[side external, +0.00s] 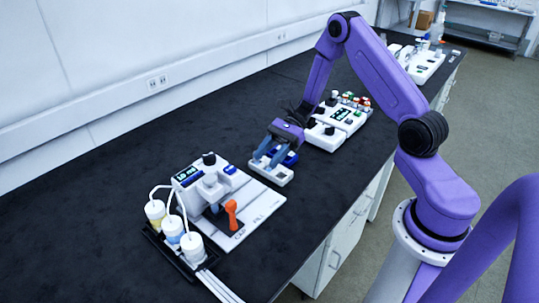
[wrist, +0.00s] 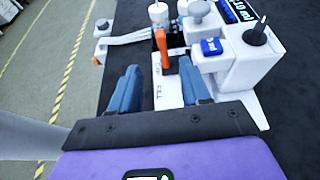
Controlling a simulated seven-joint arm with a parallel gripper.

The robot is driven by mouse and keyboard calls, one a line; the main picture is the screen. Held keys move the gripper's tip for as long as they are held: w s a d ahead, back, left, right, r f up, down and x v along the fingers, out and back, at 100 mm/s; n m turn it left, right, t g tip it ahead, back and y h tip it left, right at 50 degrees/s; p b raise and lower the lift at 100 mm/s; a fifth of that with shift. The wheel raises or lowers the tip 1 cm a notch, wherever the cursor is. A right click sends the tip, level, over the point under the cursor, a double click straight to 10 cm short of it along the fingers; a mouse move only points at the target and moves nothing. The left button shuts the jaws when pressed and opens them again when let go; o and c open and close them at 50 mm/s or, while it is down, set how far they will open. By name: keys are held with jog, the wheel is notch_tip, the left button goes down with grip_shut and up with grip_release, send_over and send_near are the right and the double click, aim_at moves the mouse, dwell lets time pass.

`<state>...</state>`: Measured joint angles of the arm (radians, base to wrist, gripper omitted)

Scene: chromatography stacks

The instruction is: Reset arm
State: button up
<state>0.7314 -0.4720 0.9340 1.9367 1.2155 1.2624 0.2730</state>
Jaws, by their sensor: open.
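My purple arm reaches over the black bench, and my gripper (side external: 272,157) points down with its blue fingers apart. In the side view it is above or beside a small white block with blue parts (side external: 284,177); I cannot tell whether it touches it. In the wrist view the gripper (wrist: 158,72) shows two spread blue fingers with nothing held between them. Beyond the fingers is a white pump-like device (side external: 212,185) with an orange lever (side external: 231,213), a display and a dark knob. The orange lever also shows in the wrist view (wrist: 162,48).
Several white bottles with tubing (side external: 172,228) stand in a black tray at the device's left. A white instrument with coloured caps (side external: 340,120) stands behind the gripper. More white equipment (side external: 425,65) is at the bench's far end. The bench's left side (side external: 110,175) is clear.

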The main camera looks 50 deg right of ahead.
jog(key=s+a+r+n+g+h, duration=0.3)
jog(key=s+a+n, duration=0.1)
jog(key=s+n, duration=0.25)
jog(key=s+a+r+n+g+h, duration=0.3)
jog(key=s+a+r+n+h, duration=0.1)
jog(key=s+n, duration=0.25)
jog(key=s+d+r+n+t+h, duration=0.1)
jog(key=s+r+n+t+h, duration=0.2)
jog(key=s+n, duration=0.4)
jog(key=s+d+r+n+t+h, duration=0.2)
jog(key=s+n+t+h, duration=0.1)
jog(key=s+n, duration=0.4)
jog(key=n, duration=0.3)
jog(key=shift+r+n, duration=0.3)
jog(key=shift+r, duration=0.1)
dwell(0.9)
